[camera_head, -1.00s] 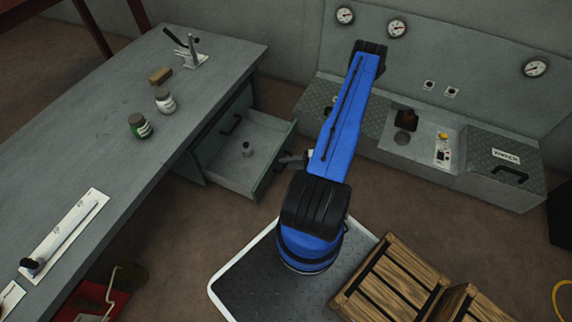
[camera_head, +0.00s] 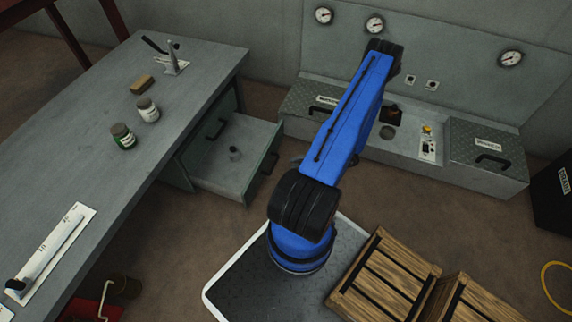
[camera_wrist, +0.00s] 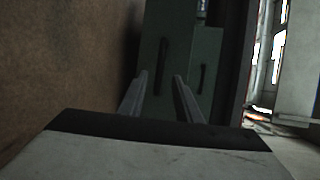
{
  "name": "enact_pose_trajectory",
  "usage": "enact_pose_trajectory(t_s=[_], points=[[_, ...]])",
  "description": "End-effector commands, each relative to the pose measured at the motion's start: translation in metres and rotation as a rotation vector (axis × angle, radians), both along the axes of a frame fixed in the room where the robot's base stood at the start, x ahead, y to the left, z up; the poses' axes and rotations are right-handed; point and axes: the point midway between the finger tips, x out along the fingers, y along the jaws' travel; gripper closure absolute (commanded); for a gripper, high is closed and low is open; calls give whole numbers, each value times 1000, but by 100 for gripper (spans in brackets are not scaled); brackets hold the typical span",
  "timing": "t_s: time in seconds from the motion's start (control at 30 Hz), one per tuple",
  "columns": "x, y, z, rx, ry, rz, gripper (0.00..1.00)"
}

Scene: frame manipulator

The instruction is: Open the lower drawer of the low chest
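The low chest (camera_head: 176,176) stands under the workbench's right end. Its lower drawer (camera_head: 227,178) is pulled well out, showing a pale floor with a small grey weight-like object (camera_head: 235,153) on it. The drawer's dark handle (camera_head: 268,163) is on its outer face. The upper drawer's handle (camera_head: 216,128) sits farther back, that drawer shut. My gripper (camera_head: 297,162) is mostly hidden behind my blue arm, just right of the drawer front. In the wrist view my gripper (camera_wrist: 158,90) has its two fingers apart, nothing between them, facing the chest fronts with two dark handles.
The workbench (camera_head: 80,150) carries jars (camera_head: 135,123), a brown block and a lever tool. Wooden crates (camera_head: 385,275) stand at lower right. A grey wall console (camera_head: 400,150) is at the back. Open brown floor lies right of the drawer.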

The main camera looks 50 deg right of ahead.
Motion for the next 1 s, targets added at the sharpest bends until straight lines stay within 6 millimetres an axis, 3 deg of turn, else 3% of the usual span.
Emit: enact_pose_trajectory(t_s=[0.2,0.4,1.0], points=[[-28,-27,7,-2,0,-3,69],[-42,-39,10,-1,1,-2,69],[-45,-41,11,0,0,0,69]])
